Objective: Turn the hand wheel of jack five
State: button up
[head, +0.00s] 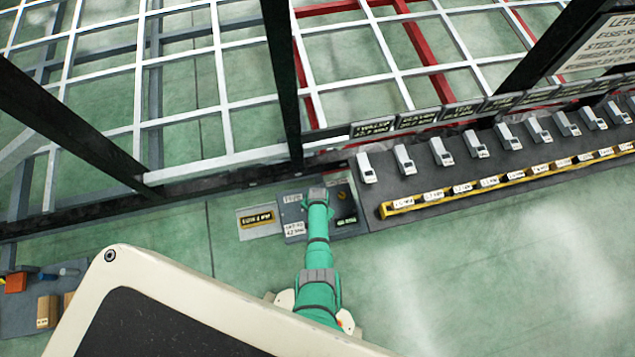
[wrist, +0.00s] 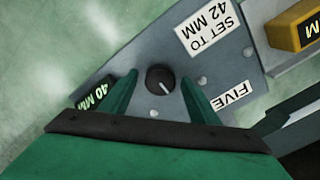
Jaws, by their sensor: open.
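The hand wheel (wrist: 160,78) is a small round black knob with a white pointer line, on the grey panel (wrist: 232,62) of jack five. In the wrist view the pointer slants to the lower right. A "FIVE" label (wrist: 231,95), a "SET TO 42 MM" label (wrist: 208,27) and a dark readout (wrist: 93,94) showing 40 MM surround it. My gripper (wrist: 158,76) is open, its green fingers to either side of the wheel with gaps showing; I cannot tell how deep they reach. In the head view my gripper (head: 317,194) is over the panel and covers the wheel.
A yellow-and-black sign (head: 259,218) lies left of the panel. A row of grey blocks (head: 440,152) with a yellow label rail (head: 510,178) extends right. A dark frame post (head: 283,80) and white grating (head: 180,90) stand behind. Green floor (head: 480,270) is clear in front.

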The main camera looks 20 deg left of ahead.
jog(key=c, duration=1.1)
jog(key=n, duration=0.4)
jog(key=shift+n, duration=0.4)
jog(key=n, duration=0.4)
jog(key=shift+n, duration=0.3)
jog(key=n, duration=0.4)
jog(key=shift+n, duration=2.1)
